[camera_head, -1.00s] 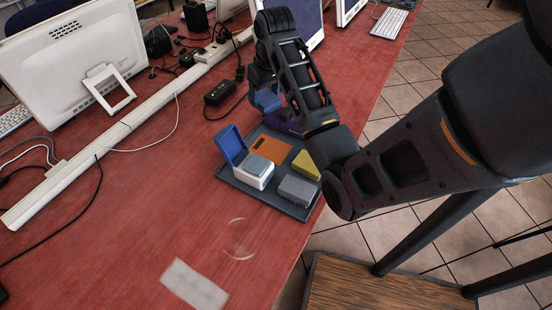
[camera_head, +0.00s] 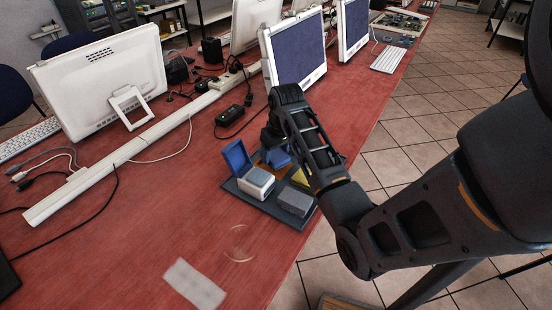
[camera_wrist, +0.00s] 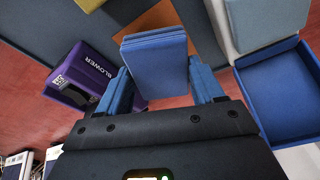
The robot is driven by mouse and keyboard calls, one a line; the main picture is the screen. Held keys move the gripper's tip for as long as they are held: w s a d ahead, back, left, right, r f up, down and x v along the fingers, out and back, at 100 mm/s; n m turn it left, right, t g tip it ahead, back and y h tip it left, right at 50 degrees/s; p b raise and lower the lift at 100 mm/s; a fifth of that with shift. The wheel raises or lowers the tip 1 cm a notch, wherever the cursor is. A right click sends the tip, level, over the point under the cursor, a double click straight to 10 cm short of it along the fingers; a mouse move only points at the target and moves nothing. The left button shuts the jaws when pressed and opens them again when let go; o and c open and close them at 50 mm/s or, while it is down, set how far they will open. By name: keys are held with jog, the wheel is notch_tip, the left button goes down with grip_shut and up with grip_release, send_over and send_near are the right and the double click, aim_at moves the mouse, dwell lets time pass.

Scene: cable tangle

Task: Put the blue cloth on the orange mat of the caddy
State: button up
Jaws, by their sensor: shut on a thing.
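The blue cloth (camera_wrist: 155,65), a folded pad, is held between the fingers of my gripper (camera_wrist: 160,78) in the wrist view. In the head view the cloth (camera_head: 279,158) is over the caddy, partly covered by my arm. The orange mat (camera_wrist: 160,17) shows behind and beyond the cloth in the wrist view; much of it is hidden. The caddy (camera_head: 237,192) is a dark grey tray near the table's right edge. I cannot tell whether the cloth touches the mat.
An open blue box (camera_head: 237,158) and a white box with a grey top (camera_head: 257,181) stand at the caddy's left. A grey block (camera_head: 295,201) and a yellow block (camera_head: 300,178) are at its right. A purple "BLOWER" box (camera_wrist: 84,77) lies beside the caddy. The front table is mostly clear.

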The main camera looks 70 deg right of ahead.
aim_at(281, 159)
jog(key=shift+s+x, duration=0.15)
jog(key=shift+x, duration=0.55)
jog(key=shift+s+x, duration=0.1)
jog(key=shift+x, duration=0.6)
jog(key=shift+a+f, duration=0.1)
jog(key=shift+a, duration=0.1)
jog(key=o, duration=1.2)
jog(key=v, duration=1.2)
jog(key=shift+d, duration=0.1)
